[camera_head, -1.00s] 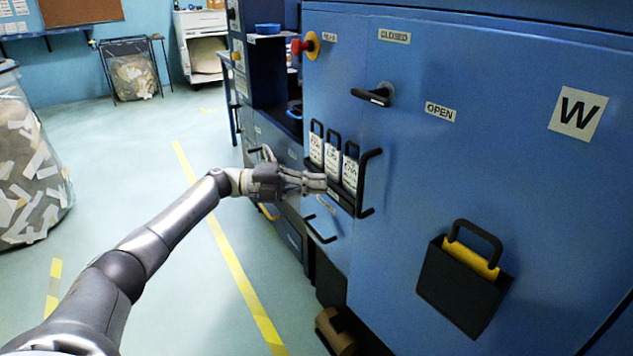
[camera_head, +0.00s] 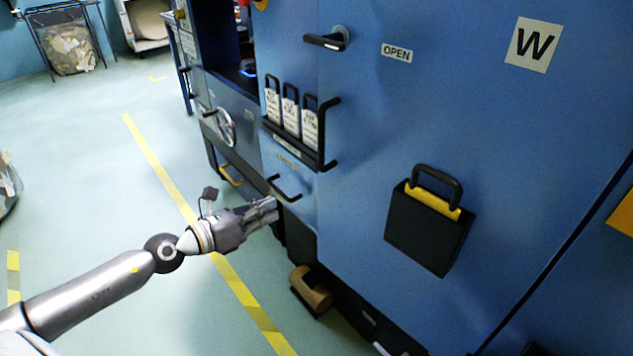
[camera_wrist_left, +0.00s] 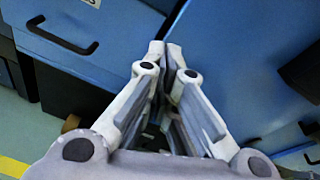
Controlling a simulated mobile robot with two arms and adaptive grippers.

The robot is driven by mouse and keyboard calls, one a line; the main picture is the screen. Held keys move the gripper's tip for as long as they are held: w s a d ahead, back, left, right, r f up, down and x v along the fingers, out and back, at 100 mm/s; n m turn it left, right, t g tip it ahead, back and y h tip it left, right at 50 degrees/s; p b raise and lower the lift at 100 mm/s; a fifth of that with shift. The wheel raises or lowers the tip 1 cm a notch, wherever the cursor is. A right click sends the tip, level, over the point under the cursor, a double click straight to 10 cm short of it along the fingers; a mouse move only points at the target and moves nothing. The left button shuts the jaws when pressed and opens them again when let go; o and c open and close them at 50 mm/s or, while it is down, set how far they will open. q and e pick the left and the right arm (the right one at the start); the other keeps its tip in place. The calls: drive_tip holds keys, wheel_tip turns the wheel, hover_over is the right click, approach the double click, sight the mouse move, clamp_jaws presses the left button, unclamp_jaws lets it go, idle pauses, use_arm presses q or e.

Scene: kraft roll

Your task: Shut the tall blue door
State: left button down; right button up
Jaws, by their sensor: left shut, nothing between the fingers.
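The tall blue door (camera_head: 390,130) fills the right of the head view. It bears a black lever handle (camera_head: 327,41), an OPEN label, a W sign and a black pull bar (camera_head: 331,133) at its left edge. In the left wrist view the blue door (camera_wrist_left: 235,70) is on the right, past the fingers. My left gripper (camera_head: 275,208) is shut and empty. It is in front of the lower part of the machine, below the pull bar and near a small black drawer handle (camera_head: 285,189). My right gripper does not show.
A rack of white tags (camera_head: 290,115) is left of the pull bar. A black pocket with a yellow item (camera_head: 430,225) hangs on the door. A brown roll (camera_head: 312,287) is low by the floor. Open floor with a yellow line (camera_head: 160,170) lies left.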

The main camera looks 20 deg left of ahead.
use_arm(q)
drive_tip(key=s+d+r+m+t, duration=0.2)
drive_tip(key=s+d+r+m, duration=0.1)
drive_tip(key=s+r, duration=0.1)
drive_tip(key=p, duration=0.6)
approach(325, 176)
drive_tip(key=x, duration=0.6)
drive_tip(key=shift+r, duration=0.2)
drive_tip(key=shift+w+d+f, duration=0.1)
drive_tip(key=shift+w+d, duration=0.2)
drive_tip(key=shift+w, duration=0.25)
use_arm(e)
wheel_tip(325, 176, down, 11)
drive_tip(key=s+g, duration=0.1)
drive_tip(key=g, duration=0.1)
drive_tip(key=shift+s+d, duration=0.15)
use_arm(q)
drive_tip(key=shift+w, duration=0.1)
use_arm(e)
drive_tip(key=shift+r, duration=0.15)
